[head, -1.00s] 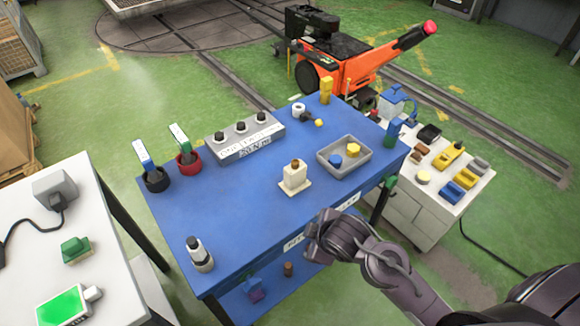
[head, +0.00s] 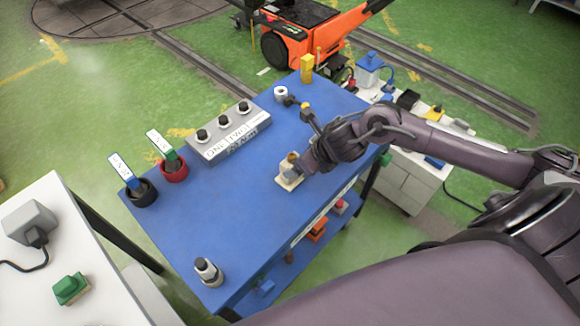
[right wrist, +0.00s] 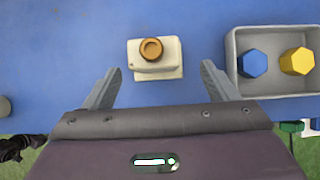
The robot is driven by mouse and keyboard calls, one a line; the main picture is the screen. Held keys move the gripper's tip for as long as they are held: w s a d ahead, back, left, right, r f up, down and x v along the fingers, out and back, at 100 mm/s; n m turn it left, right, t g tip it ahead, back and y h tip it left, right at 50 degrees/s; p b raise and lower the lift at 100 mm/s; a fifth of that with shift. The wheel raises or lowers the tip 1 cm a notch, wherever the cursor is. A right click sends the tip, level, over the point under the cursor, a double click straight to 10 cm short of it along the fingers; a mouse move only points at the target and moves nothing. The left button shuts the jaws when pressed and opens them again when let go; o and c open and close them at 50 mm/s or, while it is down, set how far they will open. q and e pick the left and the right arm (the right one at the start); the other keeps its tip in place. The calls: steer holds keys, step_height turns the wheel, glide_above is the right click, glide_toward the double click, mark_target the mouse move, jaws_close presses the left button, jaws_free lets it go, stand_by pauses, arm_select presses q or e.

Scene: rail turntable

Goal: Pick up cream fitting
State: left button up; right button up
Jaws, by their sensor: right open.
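The cream fitting (right wrist: 168,57) is a block on a flat cream base with a round brown top. It stands on the blue table (right wrist: 60,50) in the right wrist view. In the head view the fitting (head: 289,180) is partly hidden behind my right gripper (head: 306,164). In the right wrist view my right gripper (right wrist: 157,84) is open and empty, its fingers to either side and a little short of the fitting. My left gripper is not in view.
A grey tray (right wrist: 232,68) with a blue hexagonal piece (right wrist: 252,63) and a yellow one (right wrist: 299,61) lies right of the fitting.

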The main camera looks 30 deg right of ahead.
steer(key=shift+w+a+f, duration=0.15)
steer(key=shift+w+f, duration=0.05)
steer(key=shift+w, duration=0.05)
steer(key=x, duration=0.1)
steer(key=p+x, duration=0.1)
steer(key=x, duration=0.2)
steer(key=shift+w+a+p, duration=0.1)
steer(key=shift+a+p, duration=0.25)
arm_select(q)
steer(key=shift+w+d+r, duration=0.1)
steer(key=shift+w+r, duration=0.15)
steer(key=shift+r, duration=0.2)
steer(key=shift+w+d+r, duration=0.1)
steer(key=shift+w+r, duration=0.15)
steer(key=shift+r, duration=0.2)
arm_select(e)
steer(key=shift+w+f, duration=0.2)
steer(key=shift+f, duration=0.15)
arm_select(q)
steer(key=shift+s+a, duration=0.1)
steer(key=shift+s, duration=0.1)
arm_select(e)
steer(key=c, duration=1.3)
